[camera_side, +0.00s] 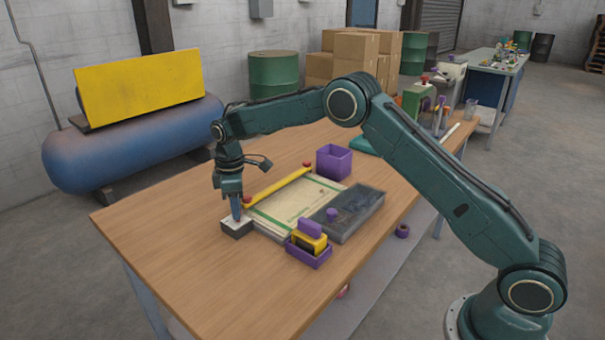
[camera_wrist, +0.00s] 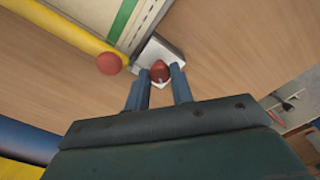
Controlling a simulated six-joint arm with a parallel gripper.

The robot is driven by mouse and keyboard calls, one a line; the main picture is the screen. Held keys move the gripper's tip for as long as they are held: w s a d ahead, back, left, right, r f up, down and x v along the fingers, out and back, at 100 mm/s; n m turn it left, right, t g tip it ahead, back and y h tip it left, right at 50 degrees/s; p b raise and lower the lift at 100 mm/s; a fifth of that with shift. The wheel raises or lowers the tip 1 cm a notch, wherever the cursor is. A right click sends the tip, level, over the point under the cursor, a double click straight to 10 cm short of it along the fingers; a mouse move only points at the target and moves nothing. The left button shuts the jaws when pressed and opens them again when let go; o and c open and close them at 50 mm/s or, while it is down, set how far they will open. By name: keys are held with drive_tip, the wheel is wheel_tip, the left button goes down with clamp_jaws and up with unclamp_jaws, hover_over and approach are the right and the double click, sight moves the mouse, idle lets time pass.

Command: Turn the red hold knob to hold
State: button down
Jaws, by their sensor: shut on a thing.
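The red hold knob (camera_wrist: 160,71) sits on a small block with a pale top (camera_wrist: 152,50). In the side view this block (camera_side: 236,227) stands on the table beside the near end of the yellow bar. My gripper (camera_side: 236,212) points down onto the block from above. In the wrist view the two fingers of my gripper (camera_wrist: 158,80) are on either side of the knob, shut on it. The knob has a small pale mark on its near edge. The fingers hide the knob in the side view.
A yellow bar (camera_side: 279,187) with red ball ends lies along a flat sack (camera_side: 295,208). A dark tray (camera_side: 352,217), a purple holder with a yellow-and-black item (camera_side: 308,242) and a purple box (camera_side: 334,162) stand nearby. The table's left front (camera_side: 160,225) is clear.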

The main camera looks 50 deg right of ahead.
drive_tip(key=m, duration=0.4)
drive_tip(key=shift+m, duration=0.3)
drive_tip(key=m, duration=0.4)
drive_tip(key=shift+m, duration=0.3)
drive_tip(key=m, duration=0.4)
drive_tip(key=shift+m, duration=2.3)
drive_tip(key=c, duration=1.2)
unclamp_jaws()
drive_tip(key=shift+r, duration=0.1)
